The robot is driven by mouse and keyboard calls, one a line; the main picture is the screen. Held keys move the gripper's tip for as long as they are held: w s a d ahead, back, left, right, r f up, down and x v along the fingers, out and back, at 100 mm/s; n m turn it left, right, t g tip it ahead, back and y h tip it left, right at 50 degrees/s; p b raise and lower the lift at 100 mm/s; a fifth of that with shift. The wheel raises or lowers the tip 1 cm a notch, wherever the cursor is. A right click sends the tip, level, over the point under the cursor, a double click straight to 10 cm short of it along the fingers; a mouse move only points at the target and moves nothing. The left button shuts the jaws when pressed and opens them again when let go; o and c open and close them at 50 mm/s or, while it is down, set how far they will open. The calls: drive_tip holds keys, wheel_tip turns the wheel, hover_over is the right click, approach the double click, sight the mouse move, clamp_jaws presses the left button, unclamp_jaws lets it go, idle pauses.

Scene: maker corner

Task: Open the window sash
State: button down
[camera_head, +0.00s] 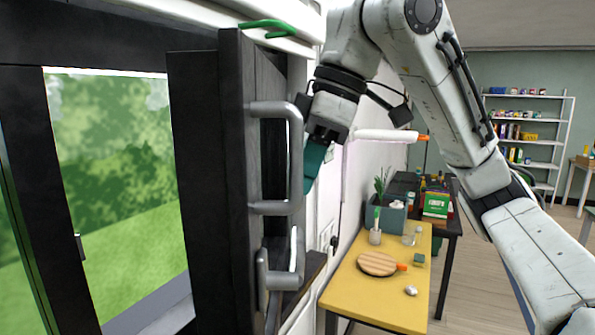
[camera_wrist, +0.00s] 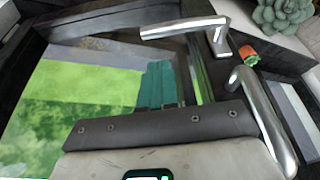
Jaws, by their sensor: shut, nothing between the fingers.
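The dark window sash (camera_head: 236,160) stands nearly edge-on in the head view, angled out from the dark frame (camera_head: 105,55). A grey bar handle (camera_head: 297,150) is fixed to it, with a grey lever handle (camera_head: 264,285) below. My gripper (camera_head: 311,172) has teal fingers and is just right of the bar handle, which partly overlaps the fingertips. In the wrist view the teal fingers (camera_wrist: 160,88) are together and empty in front of the glass. The lever handle (camera_wrist: 180,31) and bar handle (camera_wrist: 262,112) lie beside them. Contact with the sash cannot be told.
A yellow-topped table (camera_head: 345,300) stands right of the window, with a round wooden board (camera_head: 377,264) and small items on it. A dark table (camera_head: 452,222) with boxes and a white shelf (camera_head: 545,135) are farther back. Floor shows at right.

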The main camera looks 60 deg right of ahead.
drive_tip(key=x, duration=0.7)
drive_tip(key=shift+f+p, duration=0.2)
drive_tip(key=shift+p, duration=0.15)
drive_tip(key=shift+w, duration=0.15)
